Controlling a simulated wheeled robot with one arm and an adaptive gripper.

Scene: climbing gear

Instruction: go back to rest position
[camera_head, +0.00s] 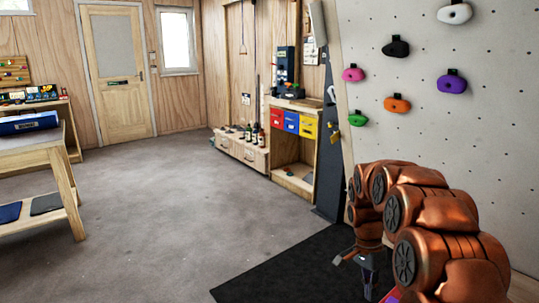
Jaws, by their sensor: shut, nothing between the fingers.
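My orange arm reaches up from the lower right corner in the head view, folded in several rounded links. My gripper (369,284) hangs below the arm's far end, pointing down over the black mat (285,268). Its fingers look small, dark and together, with nothing visible between them. Part of the gripper is cut off or hidden by my own arm links.
The climbing wall (440,105) with coloured holds stands close behind my arm on the right. A shelf unit (293,148) with coloured bins stands farther back. A wooden bench (60,165) is on the left. The grey floor (165,215) between is clear.

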